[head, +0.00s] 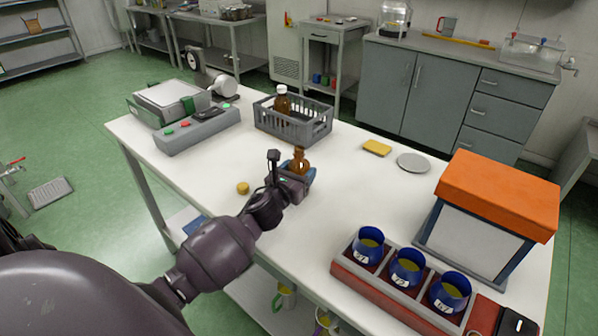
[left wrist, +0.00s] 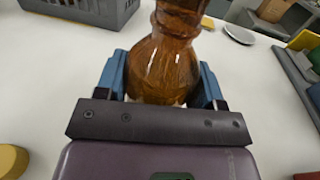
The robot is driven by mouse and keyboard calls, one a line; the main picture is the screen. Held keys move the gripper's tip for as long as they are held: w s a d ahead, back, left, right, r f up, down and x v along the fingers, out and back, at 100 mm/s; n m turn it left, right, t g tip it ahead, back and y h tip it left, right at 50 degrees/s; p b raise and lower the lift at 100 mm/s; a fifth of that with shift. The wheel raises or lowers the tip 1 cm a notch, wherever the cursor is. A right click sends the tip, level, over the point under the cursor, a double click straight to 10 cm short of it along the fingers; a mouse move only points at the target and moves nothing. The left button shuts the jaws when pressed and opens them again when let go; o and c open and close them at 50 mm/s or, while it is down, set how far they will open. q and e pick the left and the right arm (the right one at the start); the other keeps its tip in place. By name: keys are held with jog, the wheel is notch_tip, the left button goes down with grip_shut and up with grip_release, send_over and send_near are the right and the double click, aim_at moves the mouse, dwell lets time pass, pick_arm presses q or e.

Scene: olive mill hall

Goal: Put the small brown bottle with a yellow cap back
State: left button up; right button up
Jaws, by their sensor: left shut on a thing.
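A small brown bottle (head: 299,161) stands roughly upright between the blue fingers of my left gripper (head: 294,180), over the white table (head: 205,180). In the left wrist view the gripper (left wrist: 165,88) is shut on the bottle's round, amber body (left wrist: 165,65); its top is cut off there. In the head view I see no yellow cap on its neck. A small round yellow piece (head: 243,188), like a cap, lies on the table left of the gripper; it also shows in the left wrist view (left wrist: 10,160). I cannot tell whether the bottle touches the table. My right gripper is not in view.
A grey crate (head: 293,127) behind the gripper holds a white-capped brown bottle (head: 282,102). A grey device (head: 197,130) stands left, a yellow sponge (head: 377,147) and grey disc (head: 413,163) right. A red rack (head: 390,285) with blue cups and an orange-lidded box (head: 480,235) stand front right.

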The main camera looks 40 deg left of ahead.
pick_arm(q)
jog(key=shift+f, duration=0.1)
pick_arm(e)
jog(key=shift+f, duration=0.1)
pick_arm(q)
jog(key=o, duration=1.2)
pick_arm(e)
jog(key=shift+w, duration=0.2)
pick_arm(q)
jog(key=s, duration=0.3)
jog(key=s+d, duration=0.1)
jog(key=s, duration=0.7)
jog(key=shift+s+d, duration=0.2)
jog(key=shift+s+r, duration=0.2)
jog(key=shift+s, duration=0.05)
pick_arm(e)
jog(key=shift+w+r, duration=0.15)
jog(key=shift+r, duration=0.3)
